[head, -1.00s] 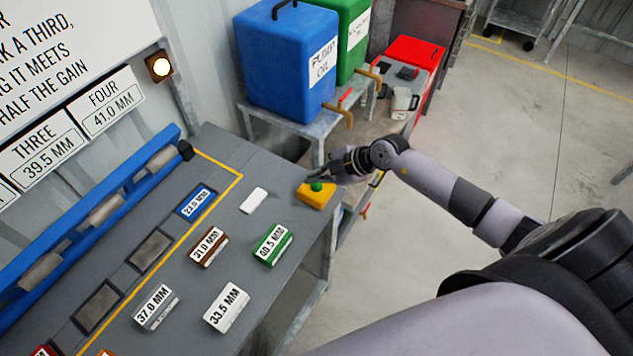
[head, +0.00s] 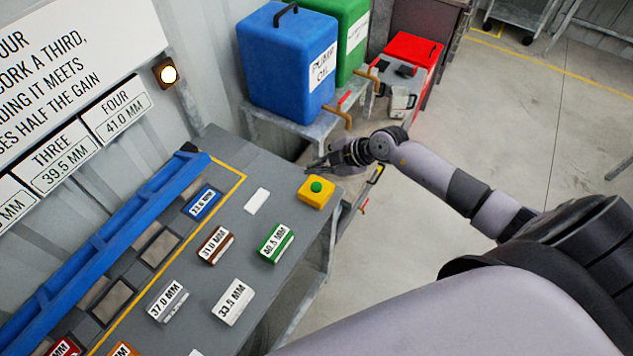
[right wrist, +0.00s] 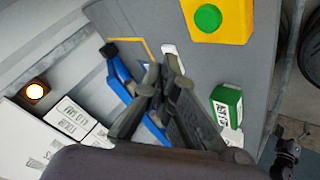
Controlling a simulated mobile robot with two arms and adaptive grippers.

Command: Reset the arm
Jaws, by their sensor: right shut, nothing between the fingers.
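My right gripper (head: 318,166) is shut and empty, just behind and above the yellow box (head: 316,193) with a green button (head: 316,186) at the bench's right edge. They look apart. In the right wrist view the shut fingers (right wrist: 165,75) point over the bench, with the yellow box (right wrist: 232,30) and its green button (right wrist: 208,17) near the top. A long blue bar (head: 100,240) runs along the bench's back by the wall. My left gripper is not in view.
Labelled blocks stand on the grey bench, among them a green one (head: 276,243), a brown one (head: 215,245) and a white one (head: 232,301). A lit lamp (head: 168,74) is on the wall. A blue container (head: 285,60) stands behind.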

